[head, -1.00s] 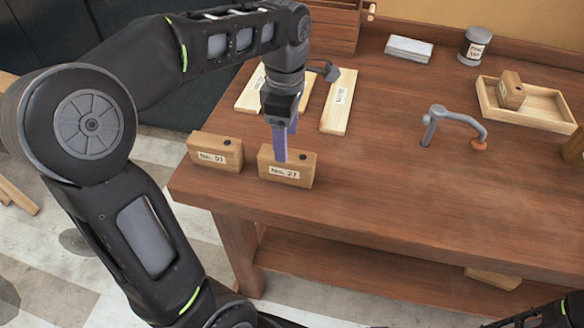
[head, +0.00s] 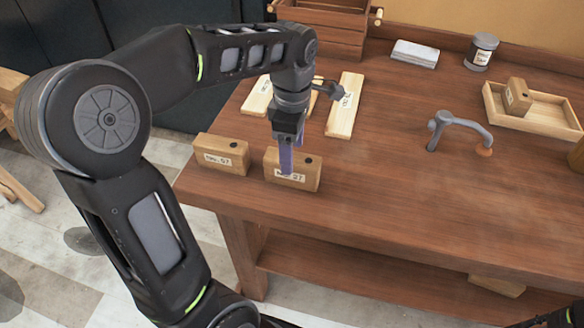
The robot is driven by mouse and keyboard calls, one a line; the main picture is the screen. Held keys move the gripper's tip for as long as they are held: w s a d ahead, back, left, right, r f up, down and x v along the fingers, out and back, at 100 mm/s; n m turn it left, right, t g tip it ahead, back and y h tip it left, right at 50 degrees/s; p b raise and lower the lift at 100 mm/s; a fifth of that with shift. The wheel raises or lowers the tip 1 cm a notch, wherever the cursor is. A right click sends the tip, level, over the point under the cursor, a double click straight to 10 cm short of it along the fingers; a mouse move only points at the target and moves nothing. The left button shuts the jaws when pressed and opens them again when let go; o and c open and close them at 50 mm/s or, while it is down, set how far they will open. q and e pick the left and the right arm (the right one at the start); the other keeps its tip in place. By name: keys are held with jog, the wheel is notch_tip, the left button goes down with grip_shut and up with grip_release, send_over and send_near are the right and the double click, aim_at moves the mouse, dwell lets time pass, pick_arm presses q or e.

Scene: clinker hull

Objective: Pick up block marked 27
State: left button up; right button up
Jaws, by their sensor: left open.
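The block marked 27 (head: 309,174) is a brown wooden block with a white label and a dark hole in its top. It stands near the front left edge of the workbench. My left gripper (head: 287,168) is open and points down at this block. One purple finger covers part of the block's front face and label. The other finger is mostly hidden, so I cannot tell whether the block lies between them. My right gripper is out of view.
A similar labelled block (head: 221,154) stands just left. Pale labelled boards (head: 346,104) lie behind. A grey clamp (head: 458,125) and a wooden tray (head: 500,116) holding another block (head: 518,96) are right. The bench (head: 400,200) is clear in the middle.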

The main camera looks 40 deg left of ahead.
pick_arm(q)
notch_tip(320, 180, down, 5)
jog(key=shift+w+a+r+p, duration=0.1)
jog(key=shift+p, duration=0.3)
dwell(0.4)
grip_shut()
dwell(0.5)
